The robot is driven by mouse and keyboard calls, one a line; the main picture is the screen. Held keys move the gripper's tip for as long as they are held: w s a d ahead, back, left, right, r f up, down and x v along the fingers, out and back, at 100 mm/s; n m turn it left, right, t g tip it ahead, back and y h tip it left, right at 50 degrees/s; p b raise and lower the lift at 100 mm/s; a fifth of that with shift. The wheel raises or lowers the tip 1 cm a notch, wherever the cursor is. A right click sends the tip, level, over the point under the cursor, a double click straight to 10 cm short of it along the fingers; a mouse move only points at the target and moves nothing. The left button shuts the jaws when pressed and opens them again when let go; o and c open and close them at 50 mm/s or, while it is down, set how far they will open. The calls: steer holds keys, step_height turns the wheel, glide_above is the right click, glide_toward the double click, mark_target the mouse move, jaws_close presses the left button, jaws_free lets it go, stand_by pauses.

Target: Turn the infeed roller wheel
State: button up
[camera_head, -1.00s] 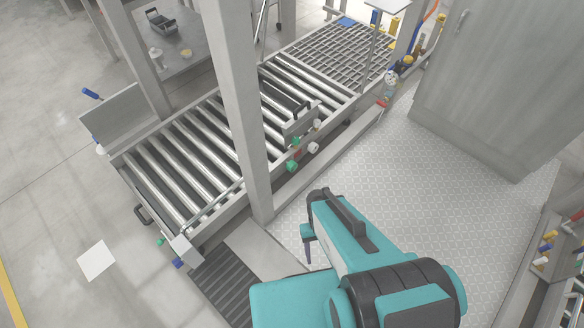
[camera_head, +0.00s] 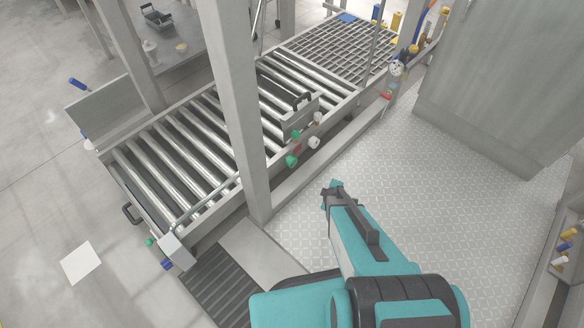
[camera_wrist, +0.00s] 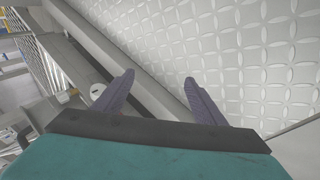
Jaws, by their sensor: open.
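The infeed roller conveyor (camera_head: 190,140) runs diagonally across the left and middle of the head view. Small round wheels or knobs sit on its near side: a green one (camera_head: 291,161), a white one (camera_head: 314,142) and a red one between them. I cannot tell which is the infeed roller wheel. My gripper (camera_head: 330,196) is in front of the conveyor, over the patterned floor, apart from the knobs. In the wrist view its two dark fingers stand apart, with nothing between them (camera_wrist: 159,80). A white knob (camera_wrist: 97,91) shows left of the left finger.
A grey post (camera_head: 232,110) stands in front of the conveyor and hides part of it. A large grey cabinet (camera_head: 500,90) stands at the right. The patterned floor (camera_head: 400,170) between is clear. A grating (camera_head: 340,45) lies at the conveyor's far end.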

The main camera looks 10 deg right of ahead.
steer(key=w+d+f+n+t+y+b, duration=0.1)
steer(key=w+n+t+b, duration=0.15)
steer(key=w, duration=0.25)
steer(key=w+f+n+t+b, duration=0.2)
steer(key=w+n, duration=0.1)
steer(key=w, duration=0.1)
steer(key=n+t+y+b, duration=0.4)
steer(key=n+y+b, duration=0.75)
steer(key=n, duration=0.55)
glide_toward(294, 164)
steer(key=v, duration=0.2)
steer(key=shift+s+d+r+g+y+p, duration=0.1)
steer(key=shift+d+r+g+y+p, duration=0.15)
steer(key=shift+p, duration=0.15)
steer(key=shift+a, duration=0.1)
steer(key=b+x, duration=0.2)
steer(key=x, duration=1)
steer(key=shift+w+f+b, duration=0.15)
steer(key=shift+w+b, duration=0.1)
steer(key=shift+b, duration=0.15)
steer(key=shift+w+a, duration=0.4)
steer(key=shift+w, duration=0.1)
